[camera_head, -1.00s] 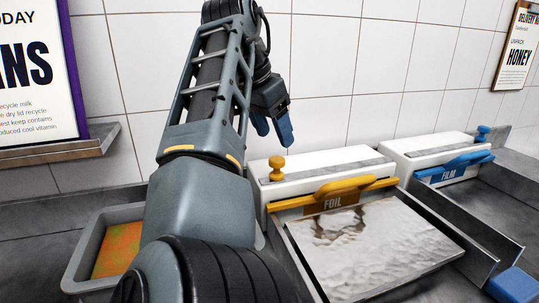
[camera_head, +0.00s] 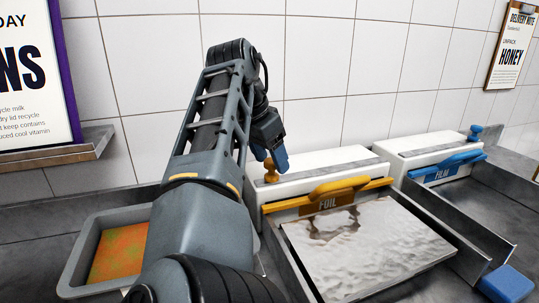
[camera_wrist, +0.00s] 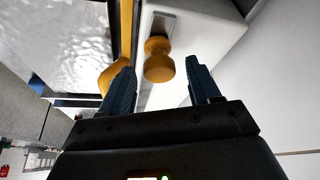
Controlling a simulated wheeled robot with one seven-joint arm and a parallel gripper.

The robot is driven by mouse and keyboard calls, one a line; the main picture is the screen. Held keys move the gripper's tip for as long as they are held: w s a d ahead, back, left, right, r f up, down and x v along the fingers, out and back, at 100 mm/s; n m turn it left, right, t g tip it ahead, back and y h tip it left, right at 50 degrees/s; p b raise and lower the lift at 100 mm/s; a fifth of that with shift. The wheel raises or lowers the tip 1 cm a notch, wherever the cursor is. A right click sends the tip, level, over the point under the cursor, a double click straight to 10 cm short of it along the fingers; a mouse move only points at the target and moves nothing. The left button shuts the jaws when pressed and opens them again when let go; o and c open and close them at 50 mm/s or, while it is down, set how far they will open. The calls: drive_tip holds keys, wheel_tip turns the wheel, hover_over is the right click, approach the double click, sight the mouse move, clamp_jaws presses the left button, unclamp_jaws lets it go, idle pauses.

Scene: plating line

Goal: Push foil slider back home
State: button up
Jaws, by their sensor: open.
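The white foil dispenser (camera_head: 340,163) stands against the wall, with a yellow bar and handle (camera_head: 340,188) along its front. A round yellow knob (camera_head: 271,171) stands at the left end of the grey strip on its top. My gripper (camera_head: 275,162) is open, its blue fingers pointing down just at the knob. In the wrist view, the knob (camera_wrist: 158,62) shows between the two spread fingertips (camera_wrist: 162,72). I cannot tell whether either finger touches it. The yellow handle also shows in the wrist view (camera_wrist: 116,76), left of the left finger.
A foil sheet (camera_head: 370,250) lies on the tray in front of the dispenser. A film dispenser (camera_head: 425,150) with a blue knob (camera_head: 475,131) stands to the right. A grey bin (camera_head: 82,247) stands at the left. A blue block (camera_head: 507,284) lies at front right. The tiled wall is close behind.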

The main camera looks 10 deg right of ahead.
clamp_jaws()
idle(0.5)
